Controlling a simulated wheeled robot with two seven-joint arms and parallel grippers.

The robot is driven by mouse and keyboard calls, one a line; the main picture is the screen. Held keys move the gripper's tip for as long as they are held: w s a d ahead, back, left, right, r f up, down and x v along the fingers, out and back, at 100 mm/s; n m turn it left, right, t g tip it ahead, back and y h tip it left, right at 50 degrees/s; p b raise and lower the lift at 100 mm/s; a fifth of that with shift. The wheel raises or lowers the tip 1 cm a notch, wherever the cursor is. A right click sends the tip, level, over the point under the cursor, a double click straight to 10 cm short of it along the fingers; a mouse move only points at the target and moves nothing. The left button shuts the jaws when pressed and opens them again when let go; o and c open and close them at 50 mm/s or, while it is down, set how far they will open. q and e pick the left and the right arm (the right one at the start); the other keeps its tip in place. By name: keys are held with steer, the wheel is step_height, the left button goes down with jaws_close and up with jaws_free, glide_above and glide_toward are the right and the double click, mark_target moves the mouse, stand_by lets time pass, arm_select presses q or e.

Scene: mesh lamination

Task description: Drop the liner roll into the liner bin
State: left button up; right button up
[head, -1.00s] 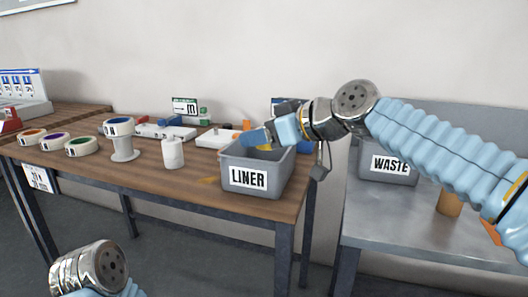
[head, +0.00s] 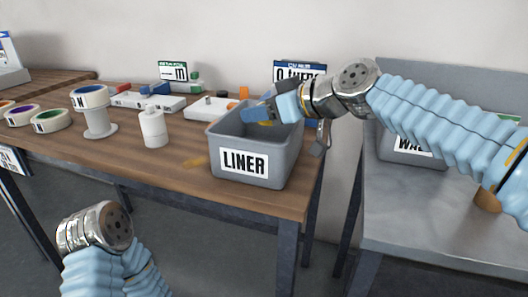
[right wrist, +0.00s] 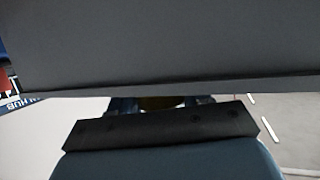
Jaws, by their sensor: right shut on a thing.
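The grey liner bin (head: 222,141) stands at the right end of the wooden table, with a LINER label on its front. My right gripper (head: 263,115) reaches in from the right and is over the bin's mouth. In the right wrist view a yellowish bit of the roll (right wrist: 160,102) shows between the fingers, mostly hidden by a dark bar. My left arm is at the lower left, and its gripper is not visible.
A grey waste bin (head: 408,153) stands on the metal table (head: 420,225) to the right, partly behind my right arm.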

steer(key=shift+f, duration=0.2)
steer(key=o, duration=1.3)
steer(key=b+v, duration=0.2)
steer(key=v, duration=1.2)
steer(key=shift+f, duration=0.2)
